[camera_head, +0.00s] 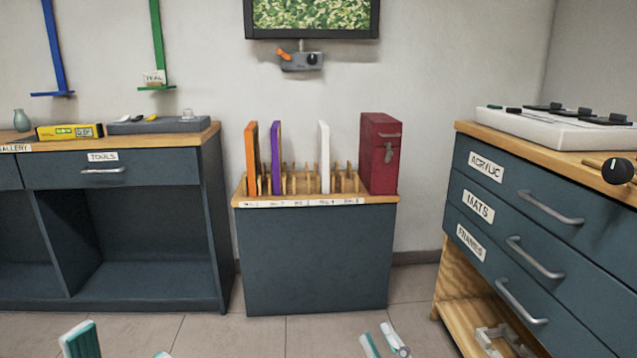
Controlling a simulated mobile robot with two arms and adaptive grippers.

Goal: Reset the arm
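My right gripper (382,341) shows at the bottom edge, right of centre. Its two white and teal fingertips stand a little apart with nothing visible between them, and the rest of it is cut off. My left gripper (121,346) is at the bottom left. One white and teal fingertip shows large, and the other barely shows at the edge, well apart from it. I see nothing held there. Both grippers appear in front of the floor, apart from the furniture.
A dark cabinet (316,262) with a slotted rack holds orange, purple and white panels and a red box (380,152). A tools cabinet (150,169) stands left. A drawer cabinet (520,215) with protruding handles stands right.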

